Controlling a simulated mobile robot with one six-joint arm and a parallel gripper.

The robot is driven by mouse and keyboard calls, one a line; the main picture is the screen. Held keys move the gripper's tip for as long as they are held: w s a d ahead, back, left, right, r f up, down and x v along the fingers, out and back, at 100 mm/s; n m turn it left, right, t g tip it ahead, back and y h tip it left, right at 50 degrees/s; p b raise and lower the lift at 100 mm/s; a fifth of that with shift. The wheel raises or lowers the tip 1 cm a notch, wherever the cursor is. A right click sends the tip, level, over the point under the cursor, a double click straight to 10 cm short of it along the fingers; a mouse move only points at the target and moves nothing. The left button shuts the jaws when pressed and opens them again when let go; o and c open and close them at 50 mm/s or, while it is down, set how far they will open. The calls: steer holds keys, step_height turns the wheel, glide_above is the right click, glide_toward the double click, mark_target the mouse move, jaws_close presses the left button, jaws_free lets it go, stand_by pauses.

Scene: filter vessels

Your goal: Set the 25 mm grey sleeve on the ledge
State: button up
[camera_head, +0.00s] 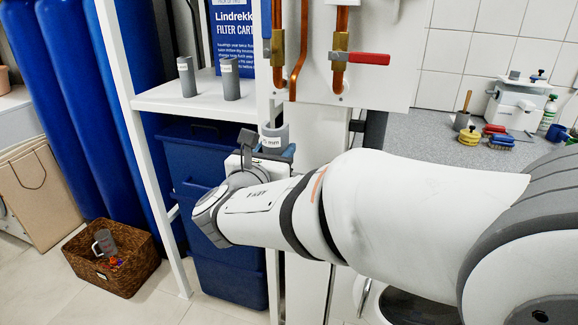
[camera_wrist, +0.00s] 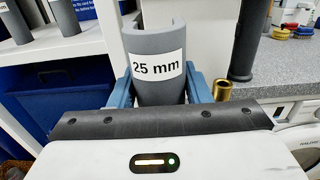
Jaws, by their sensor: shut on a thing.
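The grey sleeve labelled "25 mm" (camera_wrist: 157,45) is upright between the blue fingers of my gripper (camera_wrist: 158,92), which is shut on it. Its top is open and its lower end is hidden behind my gripper body. In the head view the sleeve (camera_head: 274,134) is held in the air, right of and below the white ledge (camera_head: 170,101). The ledge carries two other grey sleeves, a left one (camera_head: 187,77) and a right one (camera_head: 230,79), both upright. The ledge also shows at the upper left of the wrist view (camera_wrist: 78,44).
A white shelf post (camera_head: 130,120) stands at the ledge's left. A blue sign (camera_head: 235,35) backs the ledge. Copper pipes with a red-handled valve (camera_head: 360,58) are to the right. A blue bin (camera_head: 205,165) stands underneath. Clear ledge room shows around the two standing sleeves.

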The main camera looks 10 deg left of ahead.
steer(key=f, duration=0.2)
steer(key=f+b, duration=0.1)
steer(key=f, duration=0.1)
steer(key=shift+w+f+b, duration=0.2)
steer(key=shift+f+b, duration=0.1)
steer(key=shift+f, duration=0.1)
steer(key=shift+f, duration=0.1)
steer(key=o, duration=1)
steer(key=shift+r, duration=0.25)
steer(key=s, duration=0.4)
steer(key=s+p, duration=0.1)
steer(key=s, duration=0.7)
steer(key=shift+a+f, duration=0.1)
steer(key=shift+a, duration=0.3)
